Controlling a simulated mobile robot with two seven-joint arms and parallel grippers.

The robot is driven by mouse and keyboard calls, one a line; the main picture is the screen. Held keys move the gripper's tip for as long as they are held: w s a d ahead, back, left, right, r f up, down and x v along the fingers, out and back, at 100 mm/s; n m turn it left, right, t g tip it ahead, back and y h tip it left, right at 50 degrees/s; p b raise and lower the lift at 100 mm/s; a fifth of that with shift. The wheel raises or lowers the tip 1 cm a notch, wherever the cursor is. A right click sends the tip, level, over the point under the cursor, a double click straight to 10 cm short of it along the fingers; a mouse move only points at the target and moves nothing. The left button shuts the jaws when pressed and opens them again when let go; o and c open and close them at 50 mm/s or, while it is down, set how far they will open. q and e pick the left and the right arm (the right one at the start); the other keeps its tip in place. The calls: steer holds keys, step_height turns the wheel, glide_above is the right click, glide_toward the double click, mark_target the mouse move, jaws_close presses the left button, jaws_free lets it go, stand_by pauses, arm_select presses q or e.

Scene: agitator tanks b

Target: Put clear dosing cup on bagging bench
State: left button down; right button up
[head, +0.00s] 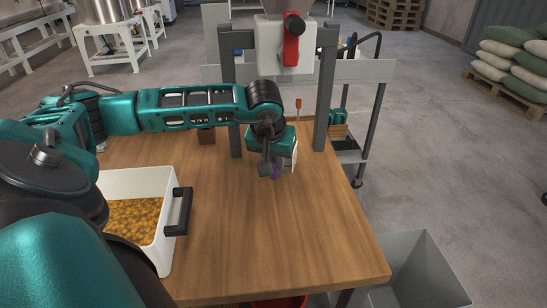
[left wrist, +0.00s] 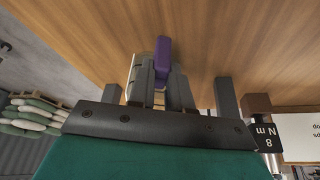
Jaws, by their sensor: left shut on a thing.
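The wooden bench top (head: 255,235) fills the middle of the head view and shows above the fingers in the left wrist view (left wrist: 230,45). My left gripper (head: 269,170) is low over the bench's far part, near the grey frame. A pale thing (left wrist: 135,70) shows beside the fingers. I cannot make out a clear cup. I cannot tell whether the purple thing touches the bench. My right gripper is not in view.
A white tray (head: 168,240) of yellow-brown pieces with a black handle stands at the bench's left. A grey post frame (head: 321,100) with a red-levered unit rises at the far edge. The bench's front right is clear. A grey bin (head: 420,275) stands below right.

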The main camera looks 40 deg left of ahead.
arm_select(q)
steer(key=shift+r, duration=0.15)
steer(key=c, duration=1.1)
jaws_free()
steer(key=shift+f, duration=0.2)
steer(key=shift+o, duration=0.2)
steer(key=shift+r, duration=0.1)
steer(key=shift+r, duration=0.25)
steer(key=v, duration=1.1)
steer(key=shift+s+r+p, duration=0.2)
steer(key=shift+r+p, duration=0.1)
steer(key=shift+p, duration=0.05)
steer(key=shift+d, duration=0.1)
